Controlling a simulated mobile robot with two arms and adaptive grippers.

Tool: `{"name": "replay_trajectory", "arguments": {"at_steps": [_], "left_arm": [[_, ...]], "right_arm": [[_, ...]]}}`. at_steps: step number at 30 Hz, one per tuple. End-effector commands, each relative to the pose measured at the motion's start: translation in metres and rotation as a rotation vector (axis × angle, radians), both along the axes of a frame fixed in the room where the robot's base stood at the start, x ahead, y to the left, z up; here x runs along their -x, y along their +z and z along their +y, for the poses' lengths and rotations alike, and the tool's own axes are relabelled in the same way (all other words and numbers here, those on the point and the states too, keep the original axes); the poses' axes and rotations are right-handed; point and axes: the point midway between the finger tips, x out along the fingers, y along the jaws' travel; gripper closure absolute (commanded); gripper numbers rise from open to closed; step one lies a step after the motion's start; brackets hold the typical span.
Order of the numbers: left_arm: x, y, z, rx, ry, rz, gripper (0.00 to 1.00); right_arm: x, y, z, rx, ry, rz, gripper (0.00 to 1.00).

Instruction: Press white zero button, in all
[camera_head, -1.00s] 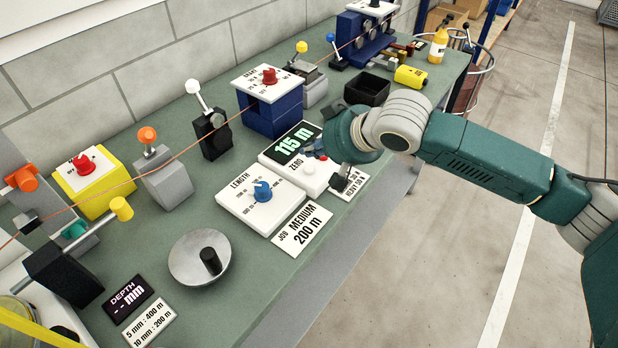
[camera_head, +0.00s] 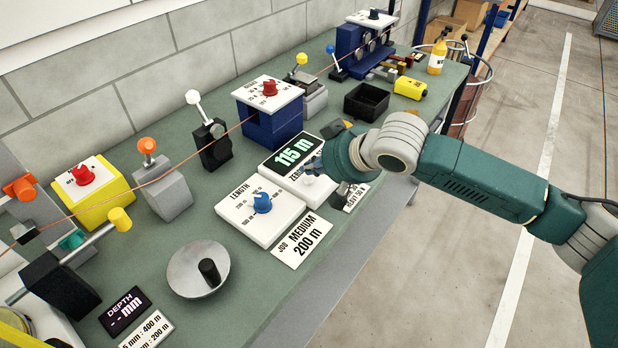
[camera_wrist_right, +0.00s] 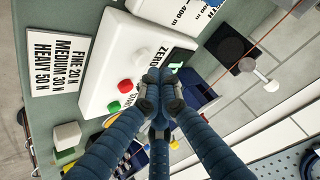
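The white counter box (camera_head: 268,169) stands on the green bench, with a lit display (camera_head: 293,151) reading 115 m and the word ZERO below it. The white zero button (camera_head: 308,180) shows just left of my right gripper in the head view. My right gripper (camera_wrist_right: 158,78) has its blue fingers together, with nothing seen between them. A red button (camera_wrist_right: 125,86) and a green button (camera_wrist_right: 113,107) sit beside the tips. My left gripper is not in view.
The LENGTH box with a blue knob (camera_head: 262,203) and the JOB card (camera_head: 302,241) lie close by. A blue stand with a red knob (camera_head: 269,88) and a black tray (camera_head: 367,101) stand farther back. A wire runs along the bench. The floor at right is clear.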

Motion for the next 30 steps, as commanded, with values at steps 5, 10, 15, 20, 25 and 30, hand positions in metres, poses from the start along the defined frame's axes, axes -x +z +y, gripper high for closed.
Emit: {"name": "replay_trajectory", "arguments": {"at_steps": [5, 10, 15, 20, 25, 30], "left_arm": [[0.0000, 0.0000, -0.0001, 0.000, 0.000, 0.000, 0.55], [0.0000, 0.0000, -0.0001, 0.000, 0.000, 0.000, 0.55], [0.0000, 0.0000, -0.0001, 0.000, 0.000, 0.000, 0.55], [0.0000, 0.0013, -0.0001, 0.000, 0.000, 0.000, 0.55], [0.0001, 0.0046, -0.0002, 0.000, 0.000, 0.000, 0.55], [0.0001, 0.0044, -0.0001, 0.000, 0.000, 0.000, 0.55]], "right_arm": [[0.0000, 0.0001, 0.0001, 0.000, 0.000, 0.000, 1.00], [0.0000, 0.0001, 0.0000, 0.000, 0.000, 0.000, 1.00], [0.0000, 0.0000, -0.0001, 0.000, 0.000, 0.000, 1.00], [0.0003, -0.0015, 0.0000, 0.000, 0.000, 0.001, 1.00], [0.0003, -0.0067, 0.0002, 0.000, 0.000, 0.001, 1.00], [0.0001, -0.0085, 0.0001, 0.000, 0.000, 0.000, 1.00]]}}
